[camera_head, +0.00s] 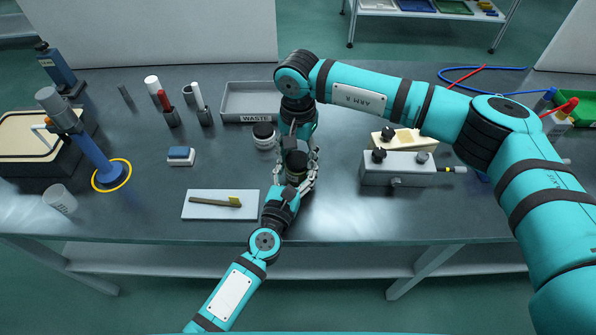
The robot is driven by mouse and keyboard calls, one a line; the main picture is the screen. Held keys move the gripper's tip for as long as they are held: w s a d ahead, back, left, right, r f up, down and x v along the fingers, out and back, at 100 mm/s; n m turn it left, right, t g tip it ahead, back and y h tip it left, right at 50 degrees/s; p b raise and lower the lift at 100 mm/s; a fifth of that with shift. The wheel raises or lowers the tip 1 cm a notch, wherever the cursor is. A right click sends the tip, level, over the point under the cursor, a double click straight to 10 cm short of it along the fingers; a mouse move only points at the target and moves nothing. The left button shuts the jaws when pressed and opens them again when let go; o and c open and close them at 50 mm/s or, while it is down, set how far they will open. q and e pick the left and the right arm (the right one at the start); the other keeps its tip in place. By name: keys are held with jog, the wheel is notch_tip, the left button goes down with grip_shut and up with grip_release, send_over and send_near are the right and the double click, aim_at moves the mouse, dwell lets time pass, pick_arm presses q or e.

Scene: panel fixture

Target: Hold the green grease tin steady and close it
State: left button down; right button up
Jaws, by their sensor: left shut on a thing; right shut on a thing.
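The grease tin (297,176) is at the middle of the bench, mostly hidden between my two grippers. Its dark round top (296,160) shows, but little of its green colour does. My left gripper (298,180) comes from the front and is shut around the tin's body. My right gripper (294,146) reaches down from above and behind, and is shut on the dark lid at the tin's top. Whether the lid sits fully down or level cannot be told from here.
A white jar with a black lid (264,135) stands close left of my grippers. A waste tray (250,116) lies behind it. A brush (228,202) lies on a white mat (195,212) at front left. A grey block fixture (398,176) stands to the right.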

jog(key=m, duration=0.4)
jog(key=shift+m, duration=0.3)
jog(key=m, duration=0.9)
jog(key=shift+m, duration=0.4)
jog(key=m, duration=0.4)
jog(key=o, duration=1.3)
jog(key=shift+s, duration=0.1)
jog(key=shift+r, duration=2.2)
